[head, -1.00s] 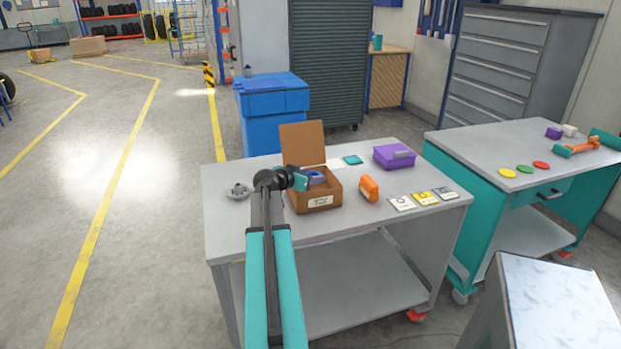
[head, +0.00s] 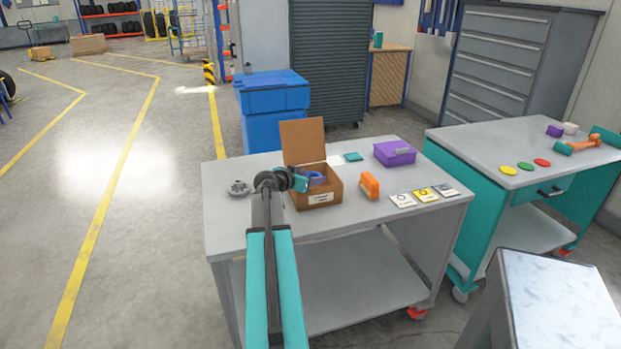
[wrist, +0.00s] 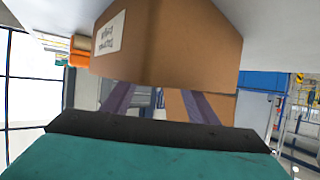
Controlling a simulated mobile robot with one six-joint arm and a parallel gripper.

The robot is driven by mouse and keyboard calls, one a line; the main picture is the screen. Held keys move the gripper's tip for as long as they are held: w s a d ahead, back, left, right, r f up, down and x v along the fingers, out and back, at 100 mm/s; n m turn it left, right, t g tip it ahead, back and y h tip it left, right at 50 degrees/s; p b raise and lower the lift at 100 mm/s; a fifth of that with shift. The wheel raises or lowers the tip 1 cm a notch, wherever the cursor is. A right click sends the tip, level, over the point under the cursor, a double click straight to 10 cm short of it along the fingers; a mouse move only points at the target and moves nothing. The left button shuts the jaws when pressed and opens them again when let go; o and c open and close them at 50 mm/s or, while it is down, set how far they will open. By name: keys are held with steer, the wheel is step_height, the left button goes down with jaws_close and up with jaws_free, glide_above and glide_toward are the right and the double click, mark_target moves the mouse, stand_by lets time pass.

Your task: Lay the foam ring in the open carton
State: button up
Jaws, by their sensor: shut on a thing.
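The open carton (head: 322,197) is a brown box with a white label, standing on the grey table with its lid (head: 302,142) raised at the back. The foam ring (head: 315,177) is blue-purple and shows only in part in the head view, at the carton's opening. My gripper (head: 307,180) is shut on the ring and reaches over the carton's left side.
On the grey table (head: 235,215) are a grey round part (head: 239,188) left of the carton, an orange block (head: 369,186) close on its right, a purple box (head: 394,153), a teal pad (head: 353,157) and several cards (head: 426,195). Blue bins (head: 272,95) stand behind.

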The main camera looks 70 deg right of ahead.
steer(key=shift+f+b, duration=0.35)
steer(key=shift+b, duration=0.15)
steer(key=o, duration=1)
steer(key=shift+r+p, duration=0.25)
steer(key=shift+p, duration=0.15)
steer(key=shift+r+p, duration=0.5)
steer(key=shift+p, duration=0.3)
steer(key=b+v, duration=0.2)
steer(key=v, duration=1)
steer(key=shift+f+b, duration=0.1)
steer(key=shift+b, duration=0.3)
